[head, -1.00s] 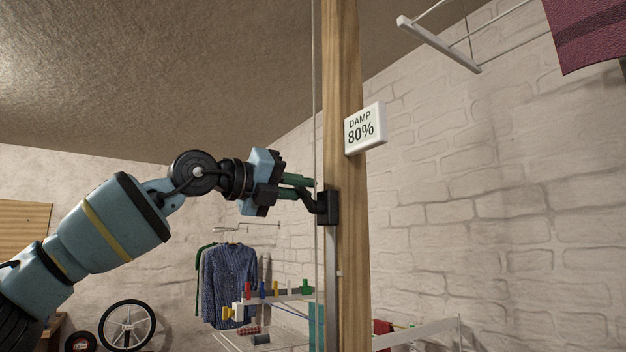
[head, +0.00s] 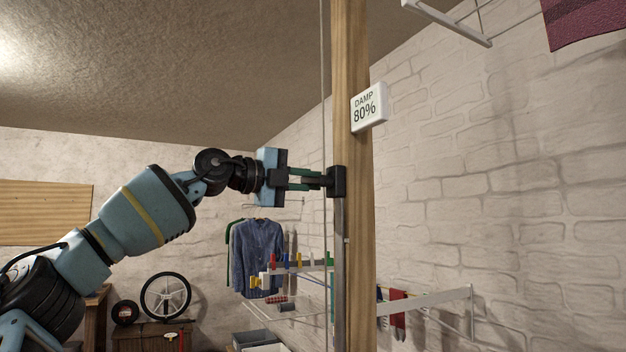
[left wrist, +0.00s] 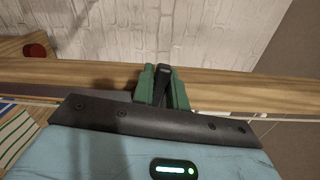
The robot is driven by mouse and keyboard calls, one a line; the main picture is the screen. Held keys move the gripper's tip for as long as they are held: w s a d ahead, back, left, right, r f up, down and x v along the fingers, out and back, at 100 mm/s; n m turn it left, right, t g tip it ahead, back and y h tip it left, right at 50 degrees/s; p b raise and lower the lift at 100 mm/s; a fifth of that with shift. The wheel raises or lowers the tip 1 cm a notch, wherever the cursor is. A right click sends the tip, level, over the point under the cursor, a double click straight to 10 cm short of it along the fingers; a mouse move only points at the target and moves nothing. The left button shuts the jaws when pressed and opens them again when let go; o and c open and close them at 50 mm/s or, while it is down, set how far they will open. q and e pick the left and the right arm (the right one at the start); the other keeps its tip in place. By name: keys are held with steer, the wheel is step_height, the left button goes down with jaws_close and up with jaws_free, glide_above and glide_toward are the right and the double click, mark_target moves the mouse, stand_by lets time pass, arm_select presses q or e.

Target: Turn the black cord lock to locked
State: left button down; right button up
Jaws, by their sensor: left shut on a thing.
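The black cord lock (head: 339,181) is fixed to the side of the upright wooden post (head: 354,240). The thin pale cord (head: 324,80) runs vertically beside it. My left gripper (head: 318,179) reaches in from the left, with its green fingers about level with the lock. In the left wrist view, my gripper's green fingers (left wrist: 163,92) are shut on the lock's black lever (left wrist: 163,75). The lever points out from the post towards my gripper, roughly level. The fingers hide part of it. My right gripper is not in view.
A white sign (head: 369,107) reading "DAMP 80%" is on the post above the lock. Clothes (head: 257,255) hang at the back. A purple cloth (head: 580,22) hangs at the upper right.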

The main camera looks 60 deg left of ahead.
arm_select(q)
steer(key=shift+f+n+b, duration=0.35)
steer(key=shift+f+n, duration=0.05)
steer(key=shift+n, duration=0.3)
steer(key=shift+f, duration=0.1)
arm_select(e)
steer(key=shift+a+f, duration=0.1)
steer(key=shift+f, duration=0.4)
arm_select(q)
steer(key=shift+n, duration=0.3)
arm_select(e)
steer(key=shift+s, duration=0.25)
arm_select(q)
steer(key=c, duration=1.4)
jaws_free()
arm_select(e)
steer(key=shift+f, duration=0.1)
arm_select(q)
steer(key=s+b, duration=0.2)
steer(key=s, duration=0.5)
steer(key=shift+s+a, duration=0.35)
steer(key=shift+s, duration=0.05)
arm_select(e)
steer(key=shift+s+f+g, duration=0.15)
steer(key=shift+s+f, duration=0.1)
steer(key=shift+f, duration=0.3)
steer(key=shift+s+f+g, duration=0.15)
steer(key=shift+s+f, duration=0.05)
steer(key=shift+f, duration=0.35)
